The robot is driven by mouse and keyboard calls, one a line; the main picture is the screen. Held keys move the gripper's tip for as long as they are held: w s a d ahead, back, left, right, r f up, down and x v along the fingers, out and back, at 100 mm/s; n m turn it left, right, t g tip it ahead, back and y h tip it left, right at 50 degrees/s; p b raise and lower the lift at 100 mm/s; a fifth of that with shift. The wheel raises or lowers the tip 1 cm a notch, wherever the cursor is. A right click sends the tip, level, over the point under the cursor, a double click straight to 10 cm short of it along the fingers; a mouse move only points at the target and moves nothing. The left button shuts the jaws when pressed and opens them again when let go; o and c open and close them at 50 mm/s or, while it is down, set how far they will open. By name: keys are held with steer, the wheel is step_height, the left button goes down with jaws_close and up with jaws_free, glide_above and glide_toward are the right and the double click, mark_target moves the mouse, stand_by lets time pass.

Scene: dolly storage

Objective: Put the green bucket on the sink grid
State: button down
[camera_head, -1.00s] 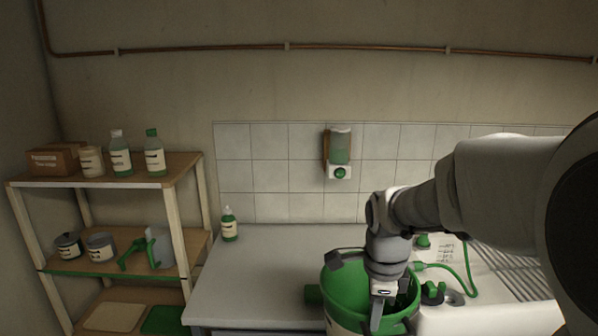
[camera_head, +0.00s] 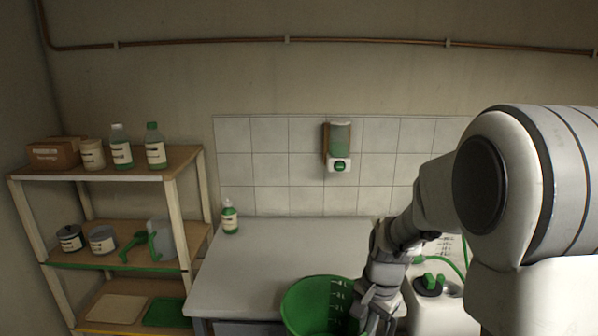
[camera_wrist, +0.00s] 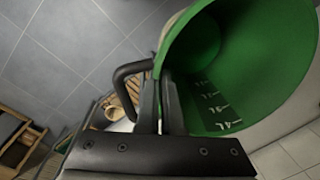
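The green bucket (camera_head: 312,306) is at the bottom of the head view, in front of the counter, with its open top and inner wall showing. In the wrist view the green bucket (camera_wrist: 265,60) fills the upper right, with pale volume marks inside. My gripper (camera_head: 372,312) is at the bucket's right side. In the wrist view my gripper (camera_wrist: 160,100) has its two fingers close together at the bucket's rim, pinching it. The bucket's lower part is cut off in the head view. The sink grid is hidden behind my arm.
A white canister (camera_head: 438,312) with a green cap stands right of my gripper, and a green hose is behind it. The grey counter (camera_head: 285,255) is mostly clear, with a small bottle (camera_head: 230,218) at its back left. A shelf (camera_head: 110,262) stands at the left.

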step_height(320, 180, down, 8)
steer(key=n, duration=0.8)
steer(key=shift+w+d+r+n+g, duration=0.2)
steer(key=shift+w+r+n+g, duration=0.05)
steer(key=shift+w+n+g, duration=0.15)
steer(key=shift+a, duration=0.15)
